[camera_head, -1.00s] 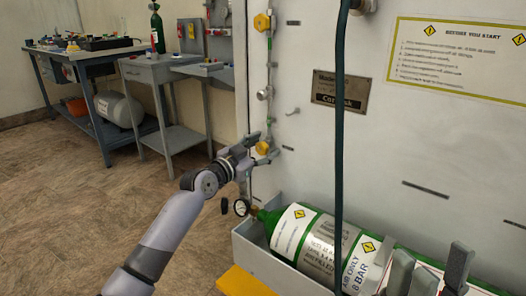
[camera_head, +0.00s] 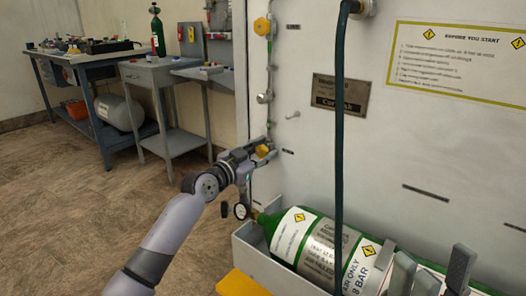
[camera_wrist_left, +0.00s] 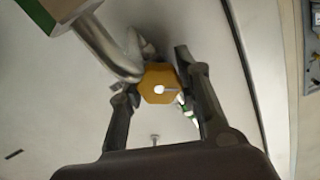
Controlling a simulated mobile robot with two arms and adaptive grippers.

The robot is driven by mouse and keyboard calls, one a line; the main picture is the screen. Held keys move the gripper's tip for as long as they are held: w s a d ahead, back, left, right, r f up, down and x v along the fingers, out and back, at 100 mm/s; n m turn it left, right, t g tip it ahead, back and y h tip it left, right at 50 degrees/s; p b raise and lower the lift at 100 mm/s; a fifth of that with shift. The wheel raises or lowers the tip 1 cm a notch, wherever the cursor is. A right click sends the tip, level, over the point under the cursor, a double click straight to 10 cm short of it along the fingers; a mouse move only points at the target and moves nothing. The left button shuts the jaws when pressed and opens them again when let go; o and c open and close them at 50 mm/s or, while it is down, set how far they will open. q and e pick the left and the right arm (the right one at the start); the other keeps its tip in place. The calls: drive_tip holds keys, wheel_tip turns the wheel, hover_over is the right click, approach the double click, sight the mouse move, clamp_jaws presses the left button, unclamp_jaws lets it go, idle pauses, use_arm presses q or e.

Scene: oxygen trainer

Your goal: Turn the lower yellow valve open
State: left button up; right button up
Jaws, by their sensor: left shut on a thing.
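The lower yellow valve (camera_head: 263,151) is on the pipe on the white panel, below the upper yellow valve (camera_head: 262,26). My left gripper (camera_head: 256,153) reaches it from the left and is shut on its knob. In the left wrist view the yellow knob (camera_wrist_left: 160,84) sits between the two dark fingertips (camera_wrist_left: 158,88), with a bent metal pipe beside it. How far the valve is turned I cannot tell. My right gripper (camera_head: 429,272) shows at the lower right, its grey fingers apart in front of the green cylinder.
The green cylinder (camera_head: 318,243) lies in a grey tray (camera_head: 252,247) below the valve, with a gauge (camera_head: 241,211) at its left end. A dark hose (camera_head: 339,150) hangs in front of the panel. Floor to the left is clear.

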use_arm(q)
drive_tip(key=shift+r+n+p, duration=0.2)
drive_tip(key=shift+n+p, duration=0.55)
drive_tip(key=shift+n, duration=0.05)
drive_tip(key=shift+c, duration=0.2)
drive_tip(key=n+p, duration=0.1)
drive_tip(key=n, duration=0.1)
drive_tip(key=shift+n, duration=0.3)
drive_tip(key=shift+f+n+p, duration=0.2)
drive_tip(key=shift+n+p, duration=0.1)
drive_tip(key=shift+n, duration=0.5)
drive_tip(key=o, duration=1.2)
drive_tip(key=shift+c, duration=0.2)
drive_tip(key=shift+a, duration=0.1)
drive_tip(key=v, duration=1.2)
